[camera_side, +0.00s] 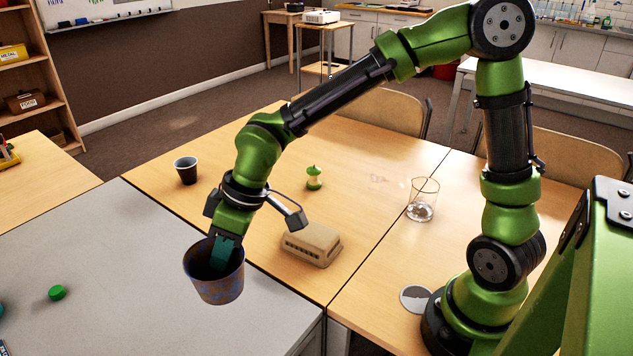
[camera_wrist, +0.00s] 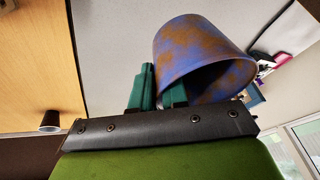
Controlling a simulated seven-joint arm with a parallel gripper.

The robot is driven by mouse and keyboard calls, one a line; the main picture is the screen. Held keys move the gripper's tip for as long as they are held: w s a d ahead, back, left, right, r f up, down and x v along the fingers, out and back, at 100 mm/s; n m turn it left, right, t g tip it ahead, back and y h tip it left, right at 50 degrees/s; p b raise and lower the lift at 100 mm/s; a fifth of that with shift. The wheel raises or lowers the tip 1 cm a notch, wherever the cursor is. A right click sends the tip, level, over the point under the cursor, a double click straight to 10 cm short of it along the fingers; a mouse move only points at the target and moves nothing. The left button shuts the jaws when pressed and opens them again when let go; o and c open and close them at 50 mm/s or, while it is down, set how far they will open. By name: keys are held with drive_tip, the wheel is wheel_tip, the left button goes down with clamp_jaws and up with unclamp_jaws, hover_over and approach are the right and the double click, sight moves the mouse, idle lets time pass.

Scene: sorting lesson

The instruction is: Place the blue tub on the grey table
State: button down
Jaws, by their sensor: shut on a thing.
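The blue tub (camera_side: 220,290), mottled with brown-orange patches, hangs from my gripper (camera_side: 222,250) in the side view. It is over the grey table (camera_side: 130,265), close to that table's edge by the wooden tables, and appears slightly tilted. I cannot tell how high its base is above the surface. The tub also shows in the wrist view (camera_wrist: 210,45), with my gripper (camera_wrist: 163,82) shut on its wall at the rim. One teal finger is outside the wall and the other goes inside the tub.
The wooden table (camera_side: 370,160) bears a dark cup (camera_side: 186,171), an apple core (camera_side: 314,178), a cardboard carton (camera_side: 312,244) and a clear glass (camera_side: 422,200). A green cap (camera_side: 57,292) lies on the grey table at left. Clear grey surface lies between cap and tub.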

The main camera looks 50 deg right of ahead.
drive_tip(key=shift+a+f, duration=0.2)
drive_tip(key=shift+f, duration=6.25)
drive_tip(key=c, duration=1.1)
unclamp_jaws()
drive_tip(key=shift+f, duration=0.1)
drive_tip(key=shift+c, duration=0.2)
